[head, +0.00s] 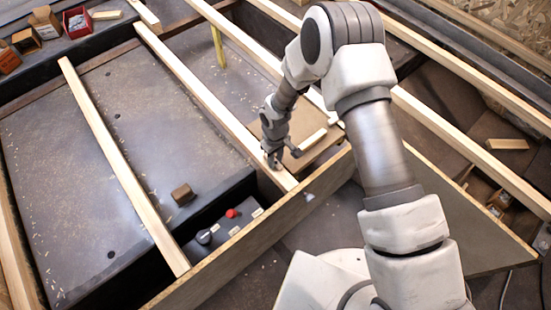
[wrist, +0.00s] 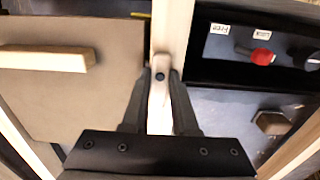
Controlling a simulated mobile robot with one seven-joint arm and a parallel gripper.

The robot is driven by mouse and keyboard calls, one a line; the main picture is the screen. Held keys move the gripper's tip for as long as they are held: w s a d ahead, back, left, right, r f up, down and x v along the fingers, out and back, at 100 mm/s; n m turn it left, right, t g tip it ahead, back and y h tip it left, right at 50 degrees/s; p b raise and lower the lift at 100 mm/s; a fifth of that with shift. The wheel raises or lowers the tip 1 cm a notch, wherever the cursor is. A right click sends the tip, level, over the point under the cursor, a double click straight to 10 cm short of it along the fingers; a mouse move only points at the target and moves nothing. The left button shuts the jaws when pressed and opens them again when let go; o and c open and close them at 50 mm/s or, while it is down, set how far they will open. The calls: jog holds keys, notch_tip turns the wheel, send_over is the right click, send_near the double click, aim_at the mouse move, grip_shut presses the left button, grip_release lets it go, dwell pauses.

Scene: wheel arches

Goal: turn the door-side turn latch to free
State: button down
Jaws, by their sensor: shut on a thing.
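The turn latch (wrist: 160,90) is a small pale wooden bar with a dark pivot screw, mounted on a light wooden rail (wrist: 173,28). In the wrist view it lies lengthwise along the rail. My gripper (wrist: 160,78) has one finger on each side of the latch and is shut on it. In the head view my gripper (head: 272,160) is down at the rail and largely hides the latch. The tan door panel (wrist: 110,105) with a pale wooden handle bar (wrist: 45,60) lies left of the rail in the wrist view; it also shows in the head view (head: 297,122).
A brown block (head: 183,195) rests on the grey panel. Several wooden rails cross the area. A red bin (head: 77,22) and small boxes stand at upper left.

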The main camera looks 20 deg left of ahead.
aim_at(276, 162)
dwell(0.5)
jog(key=c, duration=0.7)
grip_release()
notch_tip(276, 162, up, 17)
jog(key=p, duration=0.5)
jog(key=shift+r, duration=0.2)
jog(key=shift+r, duration=0.1)
